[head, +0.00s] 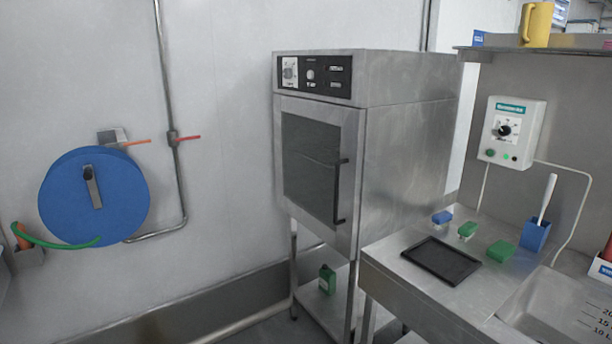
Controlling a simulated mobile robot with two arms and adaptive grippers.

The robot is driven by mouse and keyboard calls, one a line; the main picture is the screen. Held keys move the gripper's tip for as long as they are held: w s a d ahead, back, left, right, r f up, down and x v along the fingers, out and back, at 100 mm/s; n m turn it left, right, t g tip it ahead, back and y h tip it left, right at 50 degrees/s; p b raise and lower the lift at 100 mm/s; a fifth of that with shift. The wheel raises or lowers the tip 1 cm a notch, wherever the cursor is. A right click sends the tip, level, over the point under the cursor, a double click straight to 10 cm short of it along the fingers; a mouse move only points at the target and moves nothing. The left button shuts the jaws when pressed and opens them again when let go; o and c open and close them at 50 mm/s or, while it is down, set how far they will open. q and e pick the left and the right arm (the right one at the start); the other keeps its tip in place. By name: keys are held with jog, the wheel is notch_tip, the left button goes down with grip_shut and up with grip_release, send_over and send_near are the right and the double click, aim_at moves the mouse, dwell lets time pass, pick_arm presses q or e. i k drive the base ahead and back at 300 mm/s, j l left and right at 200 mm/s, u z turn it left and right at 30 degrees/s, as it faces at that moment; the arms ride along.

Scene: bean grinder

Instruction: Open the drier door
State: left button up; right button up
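The drier (408,150) is a tall stainless steel cabinet on legs in the middle of the head view. Its door (352,135) faces front left and looks shut. The door has a dark window (310,168) and a black vertical bar handle (338,192) along its right edge. A black control panel (314,75) with a knob sits above the door. Neither of my grippers shows in the view.
A steel counter (400,283) with a black tray (441,260), brushes and a sink stands close at the right of the drier. A blue hose reel (94,197) hangs on the left wall. A green bottle (327,279) stands on the shelf under the drier.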

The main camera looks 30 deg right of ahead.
aim_at(342, 238)
jog(key=i, duration=0.6)
jog(key=i+z, duration=0.15)
jog(key=z, duration=0.25)
jog(key=i+j+z, duration=0.15)
jog(key=z, duration=0.25)
jog(key=i+j+z, duration=0.1)
jog(key=z, duration=0.3)
